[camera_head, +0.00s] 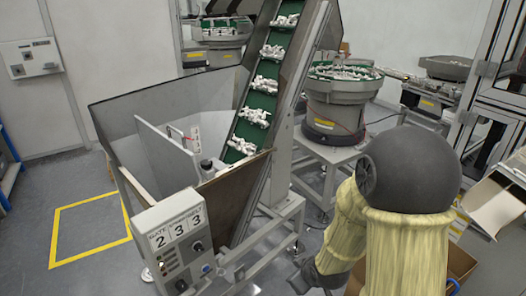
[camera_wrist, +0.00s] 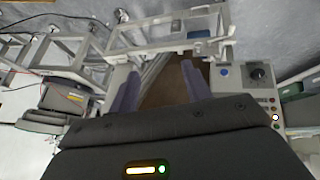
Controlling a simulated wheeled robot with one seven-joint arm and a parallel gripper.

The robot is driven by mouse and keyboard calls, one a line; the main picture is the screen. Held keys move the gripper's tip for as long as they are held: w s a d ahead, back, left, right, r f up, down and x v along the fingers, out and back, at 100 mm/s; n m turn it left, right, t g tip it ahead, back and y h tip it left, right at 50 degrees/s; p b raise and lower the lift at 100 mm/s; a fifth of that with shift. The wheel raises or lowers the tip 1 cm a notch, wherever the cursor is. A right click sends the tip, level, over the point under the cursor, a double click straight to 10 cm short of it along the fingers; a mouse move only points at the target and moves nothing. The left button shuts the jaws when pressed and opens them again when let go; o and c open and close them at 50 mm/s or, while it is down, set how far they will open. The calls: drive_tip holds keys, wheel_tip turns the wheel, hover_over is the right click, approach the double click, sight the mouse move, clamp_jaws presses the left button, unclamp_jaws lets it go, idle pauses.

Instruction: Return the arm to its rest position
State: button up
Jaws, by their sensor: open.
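My arm stands at the lower right of the head view, in a yellowish sleeve with a dark grey joint. Its lower end reaches down beside the conveyor's frame, where a dark part shows near the bottom edge; the fingers cannot be made out there. In the wrist view my gripper (camera_wrist: 157,84) is open, its two greyish fingers apart with nothing held between them. Below and beyond the fingers are a brown surface and a control box (camera_wrist: 246,80) with a blue button and a black knob. The box also shows in the head view (camera_head: 178,240).
A hopper (camera_head: 115,112) and an inclined green conveyor (camera_head: 257,100) with white parts stand left of my arm. A round bowl feeder (camera_head: 340,103) stands behind it. A cardboard box (camera_head: 462,262) and a pale tray (camera_head: 492,208) are at the right. Floor at left is clear.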

drive_tip(key=s+d+r+m+g+h, duration=0.2)
drive_tip(key=s+d+r+m+g, duration=0.25)
drive_tip(key=s+r+m, duration=0.45)
wheel_tip(320, 180, up, 11)
drive_tip(key=p, duration=1.3)
drive_tip(key=shift+s+d+n+t, duration=0.3)
drive_tip(key=shift+s+t, duration=0.05)
drive_tip(key=shift+s, duration=0.1)
